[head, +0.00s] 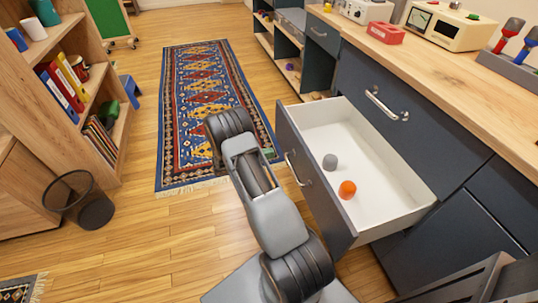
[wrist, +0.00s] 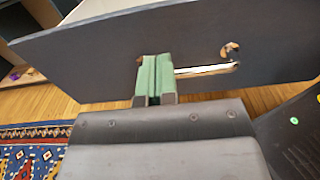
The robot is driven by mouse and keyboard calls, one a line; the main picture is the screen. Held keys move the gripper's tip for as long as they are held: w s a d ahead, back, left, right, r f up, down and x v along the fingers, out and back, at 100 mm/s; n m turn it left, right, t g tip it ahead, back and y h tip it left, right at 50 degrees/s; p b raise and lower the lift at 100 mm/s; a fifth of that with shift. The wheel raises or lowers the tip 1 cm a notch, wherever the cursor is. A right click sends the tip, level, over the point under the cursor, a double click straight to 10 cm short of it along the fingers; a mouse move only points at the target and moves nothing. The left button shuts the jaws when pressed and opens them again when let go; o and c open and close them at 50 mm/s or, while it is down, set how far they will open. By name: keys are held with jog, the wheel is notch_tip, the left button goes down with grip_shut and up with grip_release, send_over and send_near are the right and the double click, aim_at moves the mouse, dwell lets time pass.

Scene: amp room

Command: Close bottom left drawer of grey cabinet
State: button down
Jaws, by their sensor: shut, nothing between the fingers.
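The grey cabinet (head: 415,120) stands at the right in the head view. Its lower drawer (head: 400,205) is pulled far out, with a white inside and a dark grey front (head: 318,190). A silver bar handle (head: 297,168) is on that front and also shows in the wrist view (wrist: 207,70). My gripper's green fingers (wrist: 154,78) are shut and empty, pointing at the drawer front beside the handle's left end. I cannot tell whether they touch it. In the head view only a bit of green fingertip (head: 268,153) shows past my arm.
A grey cylinder (head: 330,161) and an orange piece (head: 347,189) stand in the drawer. A closed drawer (head: 385,100) is above it. A patterned rug (head: 200,100), a black wire bin (head: 80,200) and a bookshelf (head: 85,80) are to the left. Wood floor lies clear between.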

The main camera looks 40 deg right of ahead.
aim_at(301, 146)
jog(key=b+x, duration=0.1)
jog(key=x, duration=1)
jog(key=shift+r+b, duration=0.1)
jog(key=shift+b, duration=0.2)
